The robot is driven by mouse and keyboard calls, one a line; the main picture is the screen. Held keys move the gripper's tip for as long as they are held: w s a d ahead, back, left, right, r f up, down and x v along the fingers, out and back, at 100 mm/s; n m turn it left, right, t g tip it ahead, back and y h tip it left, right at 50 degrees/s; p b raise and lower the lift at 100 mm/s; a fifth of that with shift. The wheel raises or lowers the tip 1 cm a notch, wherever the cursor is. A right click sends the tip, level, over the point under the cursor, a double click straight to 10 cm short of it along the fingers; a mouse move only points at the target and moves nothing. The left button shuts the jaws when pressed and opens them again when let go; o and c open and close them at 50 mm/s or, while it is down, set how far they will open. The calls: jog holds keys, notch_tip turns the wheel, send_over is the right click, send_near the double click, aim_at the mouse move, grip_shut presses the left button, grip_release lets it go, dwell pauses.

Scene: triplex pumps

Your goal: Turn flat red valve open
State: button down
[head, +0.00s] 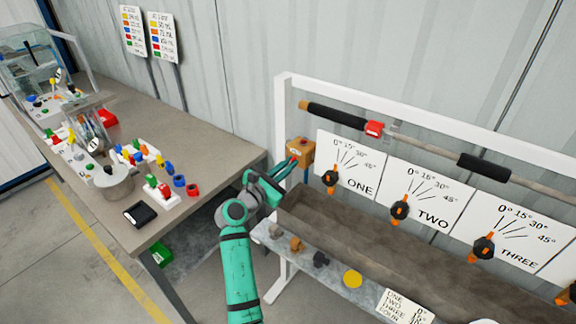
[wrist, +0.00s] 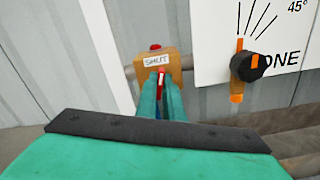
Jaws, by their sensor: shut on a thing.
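The flat red valve (wrist: 161,80) sits on the front of an orange box (wrist: 176,66) on the wall side, with a white label reading SHUT above it. In the head view the box (head: 302,147) is at the left end of the white frame. My gripper (wrist: 160,92) has its teal fingers closed around the red handle, one on each side. In the head view my gripper (head: 291,164) reaches the box from the lower left. The fingers hide much of the handle, so its exact angle is hard to tell.
Right of the box, a dial board marked ONE (head: 350,165) carries a black and orange knob (head: 329,179), with boards TWO and THREE beyond. A trough (head: 365,240) and metal shelf (head: 325,262) lie below. A cluttered table (head: 220,135) stands left.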

jog(key=shift+s+d+f+m, duration=0.1)
jog(key=shift+f+m, duration=0.05)
jog(key=shift+m, duration=3.35)
jog(key=shift+f+m, duration=0.1)
jog(key=shift+m, duration=3.4)
jog(key=c, duration=1.9)
grip_release()
jog(key=shift+o, duration=0.2)
jog(key=v, duration=1)
jog(key=shift+s+a, duration=0.2)
jog(key=shift+s, duration=0.15)
